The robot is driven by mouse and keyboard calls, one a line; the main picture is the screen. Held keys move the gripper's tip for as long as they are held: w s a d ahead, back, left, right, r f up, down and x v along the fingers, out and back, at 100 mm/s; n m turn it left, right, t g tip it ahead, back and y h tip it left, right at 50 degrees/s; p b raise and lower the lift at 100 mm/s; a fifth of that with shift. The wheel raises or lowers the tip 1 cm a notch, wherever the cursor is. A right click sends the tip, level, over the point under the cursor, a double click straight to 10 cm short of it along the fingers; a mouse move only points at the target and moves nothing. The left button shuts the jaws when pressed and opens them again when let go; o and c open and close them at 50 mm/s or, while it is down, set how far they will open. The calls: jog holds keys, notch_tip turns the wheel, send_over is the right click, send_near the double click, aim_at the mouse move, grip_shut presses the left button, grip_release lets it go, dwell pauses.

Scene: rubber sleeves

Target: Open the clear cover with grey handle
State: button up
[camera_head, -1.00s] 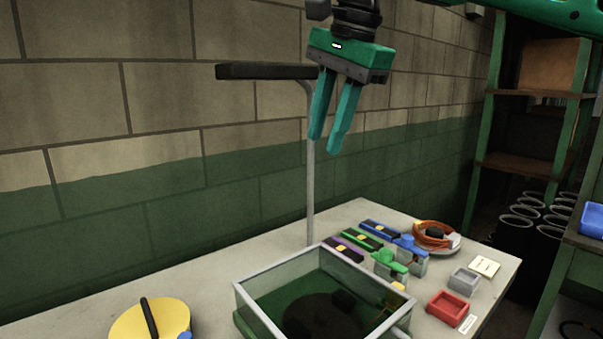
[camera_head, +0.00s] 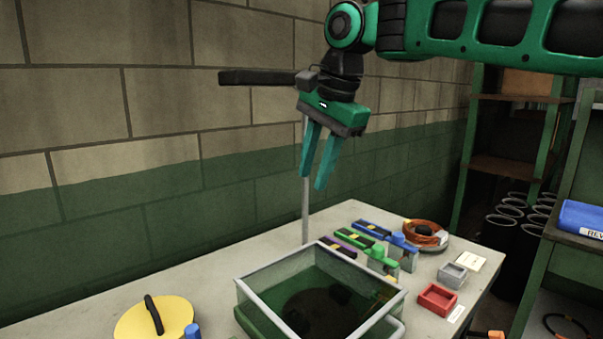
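The clear cover (camera_head: 262,303) is a see-through box with a grey frame, standing on the table at the bottom middle. Its walls look closed around a green base with a dark round shape inside. A grey bar, which looks like its handle (camera_head: 399,328), shows at the near right corner and is partly cut off by the picture's lower edge. My gripper (camera_head: 313,183) points down with two teal fingers apart and nothing between them. It hangs in the air above and behind the cover, touching nothing I can see.
A yellow round lid (camera_head: 172,322) with a black handle is at left. Several coloured blocks, a red tray (camera_head: 436,299), a grey tray (camera_head: 452,275) and an orange coil (camera_head: 426,233) lie at right. A lamp post (camera_head: 305,215) stands behind the cover, near my gripper.

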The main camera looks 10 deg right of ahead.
jog(key=shift+a+f, duration=0.1)
jog(key=shift+f, duration=0.1)
jog(key=shift+w, duration=0.1)
grip_shut()
dwell(1.2)
grip_release()
jog(key=shift+r, duration=0.1)
